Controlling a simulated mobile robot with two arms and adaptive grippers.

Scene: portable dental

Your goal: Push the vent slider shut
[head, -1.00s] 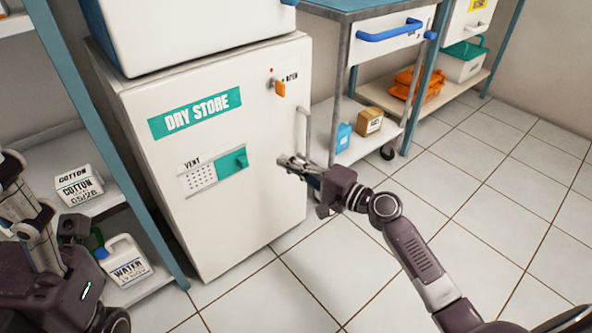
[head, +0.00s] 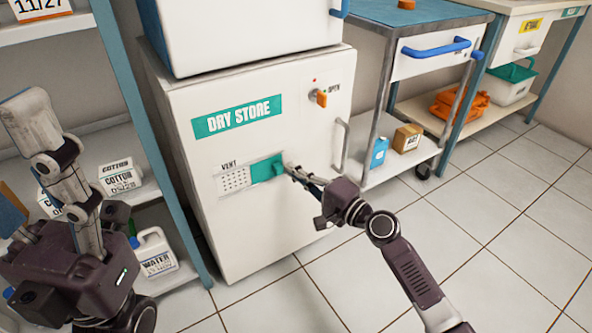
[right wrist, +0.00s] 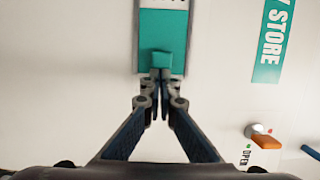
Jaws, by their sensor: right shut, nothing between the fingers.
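The vent slider (head: 267,169) is a teal plate with a raised tab, set in the front of the white dry store cabinet (head: 245,230). Left of it, part of the perforated vent grille (head: 234,180) is uncovered. My right gripper (head: 290,168) is shut and empty, with its fingertips at the right side of the slider's tab. In the right wrist view the slider (right wrist: 163,28) lies straight ahead, and the shut fingertips (right wrist: 160,76) are at the tab's edge, touching or nearly so. My left arm shows at the left; its gripper is not clearly seen.
An orange knob (head: 321,98) and a grey door handle (head: 341,145) stick out near my right gripper. A shelf rack (head: 150,130) with cotton boxes and a water jug (head: 153,252) stands left. A cart (head: 385,175) stands right. The tiled floor (head: 480,240) is open.

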